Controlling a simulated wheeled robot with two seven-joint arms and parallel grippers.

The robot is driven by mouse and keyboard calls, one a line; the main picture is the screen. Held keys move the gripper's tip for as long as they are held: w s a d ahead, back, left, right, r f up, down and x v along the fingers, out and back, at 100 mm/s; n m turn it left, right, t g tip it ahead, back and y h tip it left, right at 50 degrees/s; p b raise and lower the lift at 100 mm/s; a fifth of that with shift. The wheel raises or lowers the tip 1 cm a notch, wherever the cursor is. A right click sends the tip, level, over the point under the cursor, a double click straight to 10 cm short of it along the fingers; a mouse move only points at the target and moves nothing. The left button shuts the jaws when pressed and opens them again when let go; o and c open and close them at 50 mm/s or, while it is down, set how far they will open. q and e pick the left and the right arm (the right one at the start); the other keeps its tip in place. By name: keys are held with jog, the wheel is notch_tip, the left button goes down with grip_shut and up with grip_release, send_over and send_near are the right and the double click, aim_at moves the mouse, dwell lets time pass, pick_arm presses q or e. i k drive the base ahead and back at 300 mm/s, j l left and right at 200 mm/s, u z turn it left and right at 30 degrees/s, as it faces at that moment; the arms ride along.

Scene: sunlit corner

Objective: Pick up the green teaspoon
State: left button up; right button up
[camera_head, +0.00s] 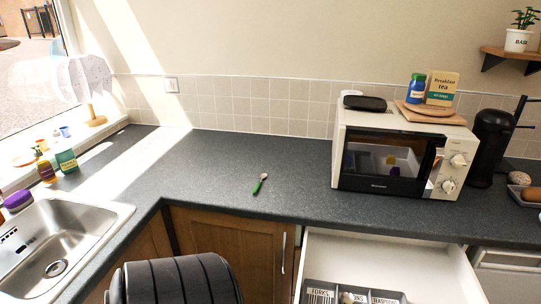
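The green teaspoon (259,184) lies alone on the dark grey countertop (215,165), between the corner and the microwave. Its green handle points toward the front edge, and its pale bowl end points away to the back right. Nothing touches it. Neither of my grippers shows in the head view.
A white microwave (385,150) stands right of the teaspoon. Below, a drawer (425,262) is pulled open, with a grey cutlery tray (320,286) inside. A steel sink (92,222) is at the left. The counter around the teaspoon is clear.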

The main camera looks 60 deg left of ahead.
aim_at(263, 176)
jog(key=l+u, duration=0.1)
jog(key=u, duration=0.35)
jog(key=l+u, duration=0.15)
jog(key=u, duration=0.3)
jog(key=l+u, duration=0.1)
jog(key=u, duration=1.2)
jog(key=i+l, duration=0.05)
